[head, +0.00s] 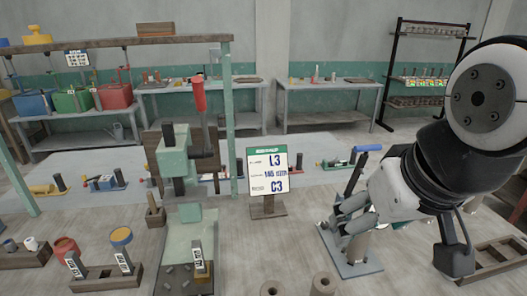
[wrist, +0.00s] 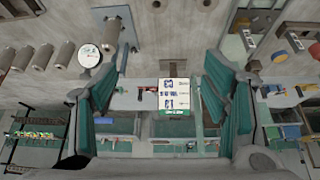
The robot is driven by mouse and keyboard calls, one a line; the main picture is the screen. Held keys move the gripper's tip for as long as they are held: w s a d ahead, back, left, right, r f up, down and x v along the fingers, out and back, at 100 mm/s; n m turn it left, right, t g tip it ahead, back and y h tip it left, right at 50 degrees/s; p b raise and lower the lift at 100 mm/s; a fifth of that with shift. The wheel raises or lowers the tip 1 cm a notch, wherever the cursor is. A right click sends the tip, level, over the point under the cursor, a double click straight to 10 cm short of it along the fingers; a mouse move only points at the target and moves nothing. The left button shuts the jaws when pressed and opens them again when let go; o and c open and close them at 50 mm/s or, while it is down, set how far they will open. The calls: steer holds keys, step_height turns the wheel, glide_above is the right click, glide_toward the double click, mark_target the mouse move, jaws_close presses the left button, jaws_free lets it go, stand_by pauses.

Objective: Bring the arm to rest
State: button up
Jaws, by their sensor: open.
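My arm (head: 395,195) fills the right side of the head view. It is bent, with a large round joint at the upper right and its lower part low over the right of the work surface. In the wrist view my gripper (wrist: 165,65) has its two fingers well apart, one on each side of the picture. Nothing is held between them. The picture there is upside down, and the sign board (wrist: 172,97) shows in the gap behind the fingers.
The sign board on its stand (head: 268,170) is left of my arm. A grey base plate (head: 350,265) lies under the arm's lower part, with little visible clearance. A green press (head: 175,160) stands further left. A wooden rack (head: 500,255) is at the lower right.

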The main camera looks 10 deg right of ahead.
steer(key=shift+s+a, duration=0.3)
steer(key=shift+s, duration=0.55)
